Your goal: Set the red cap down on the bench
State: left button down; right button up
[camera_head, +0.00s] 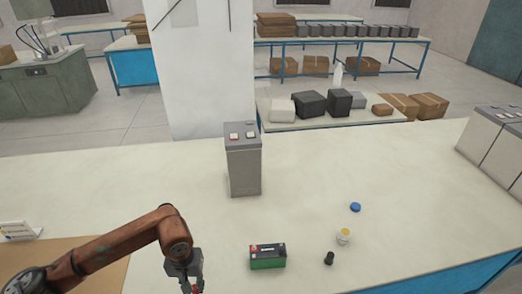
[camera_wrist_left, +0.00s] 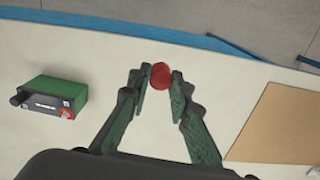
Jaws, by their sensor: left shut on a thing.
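The red cap (camera_wrist_left: 160,76) is a small round disc held between the fingertips of my left gripper (camera_wrist_left: 158,88) in the left wrist view. The gripper is shut on it. In the head view my left gripper (camera_head: 192,285) is at the bottom edge, over the pale bench (camera_head: 330,175), with a bit of red at its tips. I cannot tell how high the cap is above the bench. My right gripper is not in view.
A brown board (camera_head: 95,252) lies left.

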aim_at(283, 223)
jog(key=u, duration=0.05)
jog(key=k, duration=0.6)
jog(key=z, duration=0.5)
jog(key=i, duration=0.8)
jog(key=z, duration=0.6)
jog(key=i, duration=0.9)
